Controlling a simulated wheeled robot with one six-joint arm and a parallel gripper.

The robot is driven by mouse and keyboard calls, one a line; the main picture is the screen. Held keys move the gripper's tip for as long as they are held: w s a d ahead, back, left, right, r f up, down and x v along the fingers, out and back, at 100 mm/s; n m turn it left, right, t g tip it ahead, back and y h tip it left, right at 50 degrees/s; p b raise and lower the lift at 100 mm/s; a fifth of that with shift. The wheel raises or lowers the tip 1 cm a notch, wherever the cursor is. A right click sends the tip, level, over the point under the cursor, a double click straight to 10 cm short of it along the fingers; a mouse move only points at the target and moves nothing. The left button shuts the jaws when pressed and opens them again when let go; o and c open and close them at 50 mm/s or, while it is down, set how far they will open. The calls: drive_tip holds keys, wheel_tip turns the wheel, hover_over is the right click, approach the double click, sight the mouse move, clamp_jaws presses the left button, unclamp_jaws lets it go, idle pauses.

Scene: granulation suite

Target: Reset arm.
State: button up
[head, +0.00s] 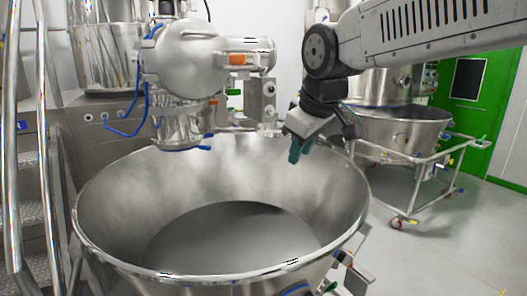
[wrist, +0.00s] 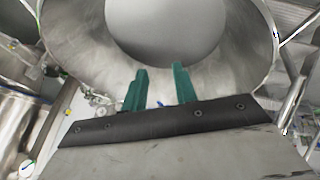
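My arm reaches in from the upper right of the head view. My gripper (head: 299,151) hangs at its end with green fingers pointing down, over the far right rim of a large steel bowl (head: 115,195). In the wrist view, the two green fingers of my gripper (wrist: 159,85) stand apart with an empty gap between them, and the bowl (wrist: 75,35) lies beyond them. Nothing is held. Whether the gripper touches the rim cannot be told.
A steel valve housing (head: 185,60) with blue hoses hangs over the bowl's back left. A wheeled bowl cart (head: 400,135) stands at right before a green door (head: 478,130). Metal stairs and railings (head: 14,150) are at left. The floor (head: 450,240) at right is clear.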

drive_tip(key=s+d+f+m+g, duration=0.1)
drive_tip(key=s+d+f+m, duration=0.2)
drive_tip(key=s+d, duration=0.3)
drive_tip(key=s+d+f+m+g+h, duration=0.1)
drive_tip(key=s+d+f+m, duration=0.2)
drive_tip(key=s, duration=0.8)
drive_tip(key=s+d+f+m+g, duration=0.2)
drive_tip(key=s+d+f, duration=0.4)
drive_tip(key=s+d, duration=0.3)
drive_tip(key=shift+s+d+f+m+h, duration=0.25)
drive_tip(key=shift+d+f+m, duration=0.2)
drive_tip(key=shift+m, duration=0.45)
